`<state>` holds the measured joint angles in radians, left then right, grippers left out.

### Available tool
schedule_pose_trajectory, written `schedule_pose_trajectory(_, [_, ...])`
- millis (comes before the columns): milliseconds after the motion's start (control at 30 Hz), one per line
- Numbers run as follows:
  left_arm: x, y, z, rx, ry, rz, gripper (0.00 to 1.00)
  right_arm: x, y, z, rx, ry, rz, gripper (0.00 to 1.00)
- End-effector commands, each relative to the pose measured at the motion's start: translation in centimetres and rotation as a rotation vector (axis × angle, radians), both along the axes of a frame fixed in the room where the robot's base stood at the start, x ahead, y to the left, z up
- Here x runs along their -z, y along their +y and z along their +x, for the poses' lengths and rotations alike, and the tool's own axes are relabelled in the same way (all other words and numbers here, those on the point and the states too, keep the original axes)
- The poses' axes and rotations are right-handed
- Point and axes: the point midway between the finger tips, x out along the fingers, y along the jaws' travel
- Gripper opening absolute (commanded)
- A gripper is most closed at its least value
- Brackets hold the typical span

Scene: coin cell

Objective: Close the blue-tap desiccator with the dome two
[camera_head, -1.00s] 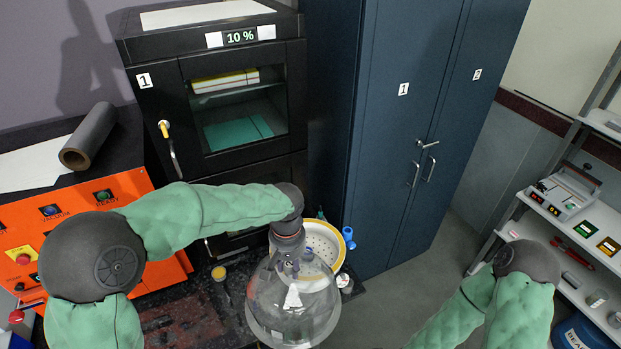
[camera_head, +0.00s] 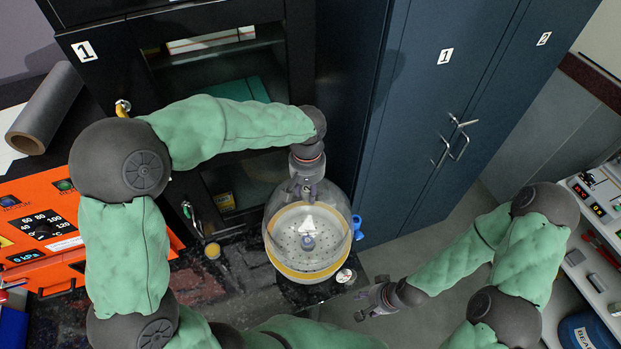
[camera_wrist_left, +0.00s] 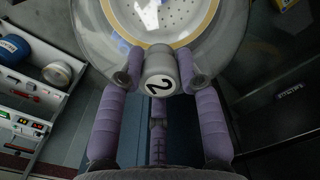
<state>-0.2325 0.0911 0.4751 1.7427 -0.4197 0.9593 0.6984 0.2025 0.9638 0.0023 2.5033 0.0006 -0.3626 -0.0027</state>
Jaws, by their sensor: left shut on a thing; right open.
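The clear dome two (camera_head: 275,222) hangs from my left gripper (camera_head: 306,190), which is shut on its knob. In the left wrist view the knob (camera_wrist_left: 158,72) carries a "2" and sits between the purple fingers. The desiccator base (camera_head: 310,277), with a yellow rim and a white perforated plate, shows through and below the dome. Its blue tap (camera_head: 357,227) points out at the right. The dome overlaps the base in the picture; I cannot tell whether it touches the rim. My right gripper (camera_head: 374,300) is open and empty, right of the base.
A black cabinet (camera_head: 85,50) stands behind on the left, and a blue locker (camera_head: 440,110) stands behind on the right. An orange control box (camera_head: 50,225) is at the left. A small round item (camera_head: 345,275) lies close to the base. Shelves (camera_head: 600,215) are at the right.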

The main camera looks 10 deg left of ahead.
Motion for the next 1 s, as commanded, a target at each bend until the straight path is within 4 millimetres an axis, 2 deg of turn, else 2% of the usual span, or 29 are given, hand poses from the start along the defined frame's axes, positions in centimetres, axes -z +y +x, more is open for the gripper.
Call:
schedule_pose_trajectory(267, [1.4, 0.0, 0.0, 0.000, -0.001, -0.001, 0.00, 1.0, 0.0, -0.1, 0.000, 0.001, 0.000, 0.47])
schedule_pose_trajectory(733, [5.8, 0.0, 0.0, 0.000, -0.002, -0.001, 0.00, 3.9, 0.0, 0.0, 0.000, 0.000, 0.000, 0.47])
schedule_pose_trajectory(1000, [6.7, 0.0, 0.0, 0.000, -0.001, -0.001, 0.00, 4.4, 0.0, 0.0, 0.000, 0.000, 0.000, 0.47])
